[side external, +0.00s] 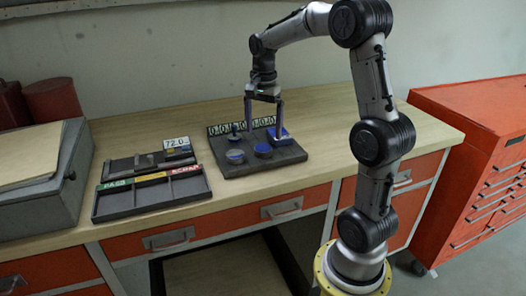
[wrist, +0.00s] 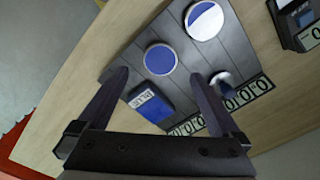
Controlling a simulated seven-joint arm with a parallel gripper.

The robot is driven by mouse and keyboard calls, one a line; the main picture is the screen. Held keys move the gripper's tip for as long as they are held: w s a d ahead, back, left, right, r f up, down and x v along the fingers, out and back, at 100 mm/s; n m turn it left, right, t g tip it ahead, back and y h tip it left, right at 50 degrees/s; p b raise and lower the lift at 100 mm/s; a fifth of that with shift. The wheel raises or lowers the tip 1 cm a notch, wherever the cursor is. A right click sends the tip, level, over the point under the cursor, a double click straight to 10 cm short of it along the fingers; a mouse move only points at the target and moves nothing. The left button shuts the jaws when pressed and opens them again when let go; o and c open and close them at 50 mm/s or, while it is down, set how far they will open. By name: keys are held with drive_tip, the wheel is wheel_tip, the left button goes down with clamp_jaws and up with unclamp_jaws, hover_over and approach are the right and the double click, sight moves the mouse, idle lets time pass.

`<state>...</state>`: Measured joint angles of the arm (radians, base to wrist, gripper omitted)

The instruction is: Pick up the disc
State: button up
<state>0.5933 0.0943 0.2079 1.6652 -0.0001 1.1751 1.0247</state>
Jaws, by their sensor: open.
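The left disc (side external: 235,156) shows as the upper disc in the wrist view (wrist: 204,20). The other disc (side external: 263,150) is nearer my gripper and also shows in the wrist view (wrist: 160,59). A small shiny piece (wrist: 221,82) stands at the board's back part. My gripper (side external: 264,130) is open and empty, pointing down over the back right of the board. In the wrist view its fingertips (wrist: 158,75) lie either side of the nearer disc and a blue block (wrist: 150,101). Fingertip height is hard to tell.
A strip of number tiles (side external: 241,125) runs along the board's back edge. A dark sorting tray (side external: 150,192) with coloured labels and a 72.0 display (side external: 177,142) stand to the left. A grey case (side external: 45,190) is farther left. The bench right of the board is clear.

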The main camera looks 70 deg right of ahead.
sight(263, 148)
drive_tip(key=shift+a+f, duration=0.15)
drive_tip(key=shift+f, duration=2.75)
drive_tip(key=shift+r, duration=0.1)
clamp_jaws()
